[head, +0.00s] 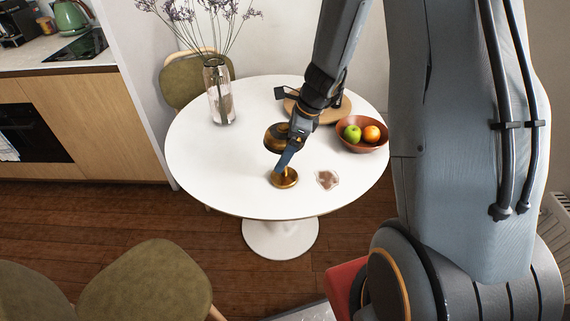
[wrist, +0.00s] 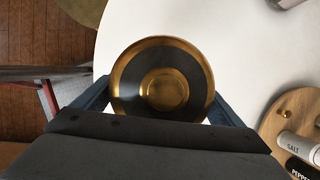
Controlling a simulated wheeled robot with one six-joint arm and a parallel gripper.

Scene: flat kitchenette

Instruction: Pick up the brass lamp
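The brass lamp (head: 284,180) stands upright near the front middle of the round white table (head: 215,185). Its round base and part of its domed shade show in the head view, while my gripper hides much of its stem. In the wrist view the lamp (wrist: 168,90) shows from above as brass and dark rings. My gripper (head: 287,157) is at the lamp, between shade and base height. In the wrist view the fingers of my gripper (wrist: 162,98) are spread wide, one on each side of the lamp. I cannot tell whether either finger touches it.
A glass vase (head: 219,92) with dried flowers stands at the back left. A bowl (head: 362,147) with a green and an orange fruit is on the right. A wooden board (wrist: 285,120) holds salt and pepper shakers. A small patterned piece (head: 327,180) lies right of the lamp.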

